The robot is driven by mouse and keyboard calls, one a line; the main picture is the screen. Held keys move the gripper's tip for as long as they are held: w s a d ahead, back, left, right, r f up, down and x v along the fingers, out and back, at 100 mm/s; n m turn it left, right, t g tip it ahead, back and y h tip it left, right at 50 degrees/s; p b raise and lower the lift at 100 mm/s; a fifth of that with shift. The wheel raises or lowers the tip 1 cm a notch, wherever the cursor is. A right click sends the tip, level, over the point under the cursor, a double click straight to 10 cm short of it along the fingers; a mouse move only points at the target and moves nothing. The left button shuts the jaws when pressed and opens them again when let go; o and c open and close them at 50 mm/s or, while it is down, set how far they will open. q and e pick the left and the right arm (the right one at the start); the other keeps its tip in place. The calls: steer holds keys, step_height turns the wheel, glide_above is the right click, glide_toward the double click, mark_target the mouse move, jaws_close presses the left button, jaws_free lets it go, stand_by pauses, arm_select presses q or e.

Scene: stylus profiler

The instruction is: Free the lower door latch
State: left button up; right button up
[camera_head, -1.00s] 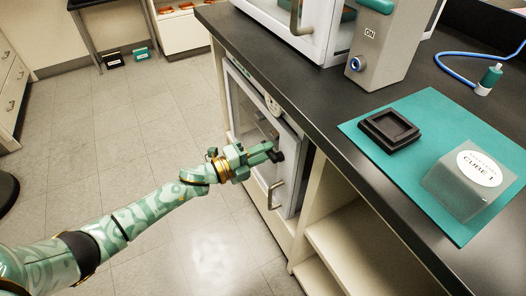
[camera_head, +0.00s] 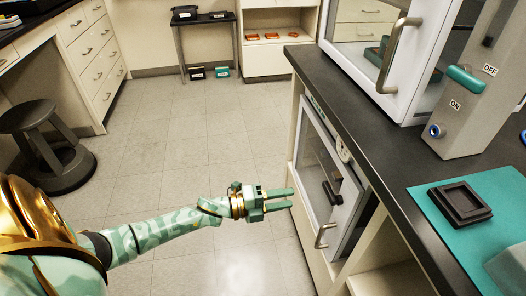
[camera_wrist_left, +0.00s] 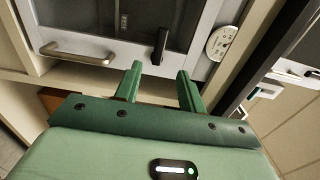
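The lower door (camera_head: 313,180) is a light-framed glass door under the black counter. Its black latch (camera_head: 332,192) sits on the frame, and a metal handle (camera_head: 325,236) is nearer me. My left gripper (camera_head: 291,198) is open and empty, left of the latch and apart from it. In the left wrist view, the latch (camera_wrist_left: 160,46) stands upright in the picture just beyond the gap between the open fingers (camera_wrist_left: 160,78). The handle (camera_wrist_left: 78,54) is left of it there. I cannot tell whether the door is fully closed. My right gripper is not in view.
A round dial or label (camera_head: 343,150) is beside the door's upper edge. Above are the black counter (camera_head: 335,100), an upper cabinet handle (camera_head: 392,55), a switch box (camera_head: 465,95) and a teal mat (camera_head: 450,237). The floor (camera_head: 200,150) left of the door is clear.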

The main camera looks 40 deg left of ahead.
arm_select(q)
steer(key=v, duration=0.4)
steer(key=shift+s+a+p, duration=0.3)
steer(key=shift+p, duration=0.05)
stand_by(0.8)
